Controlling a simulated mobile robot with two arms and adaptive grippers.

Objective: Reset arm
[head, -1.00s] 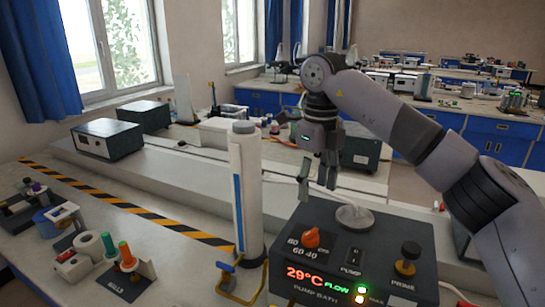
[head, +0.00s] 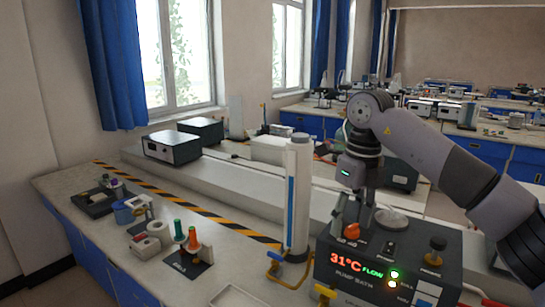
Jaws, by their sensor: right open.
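My right arm comes in from the right edge and bends down at its elbow in the head view. My right gripper (head: 352,222) points downward, open and empty, with its fingers in front of or just above the back of the dark pump bath box (head: 440,262). My left gripper is not in view.

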